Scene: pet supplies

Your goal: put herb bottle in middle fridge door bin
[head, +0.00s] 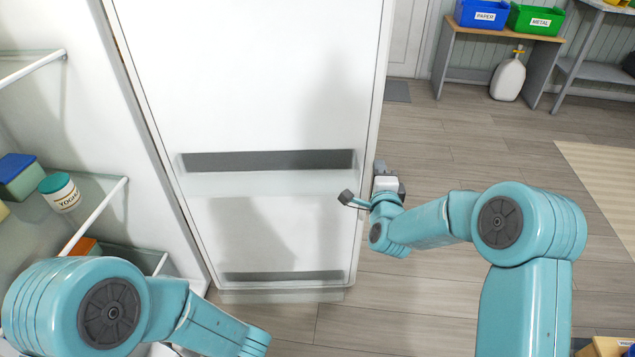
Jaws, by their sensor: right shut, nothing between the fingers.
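No herb bottle can be made out in this view. The white fridge door (250,80) stands open, its inner face toward me. A door bin (265,183) with a dark opening runs across its middle, and a lower bin (283,288) sits near the bottom. My right gripper (362,196) is at the right edge of the door, beside the middle bin, shut and empty. I cannot tell whether it touches the door. My left arm crosses the lower left, and its gripper is not in view.
Fridge shelves (100,208) on the left hold a yoghurt tub (60,192) and a blue-lidded box (20,178). Blue (483,14) and green (536,19) bins stand on a bench at the back right, near a white jug (508,78).

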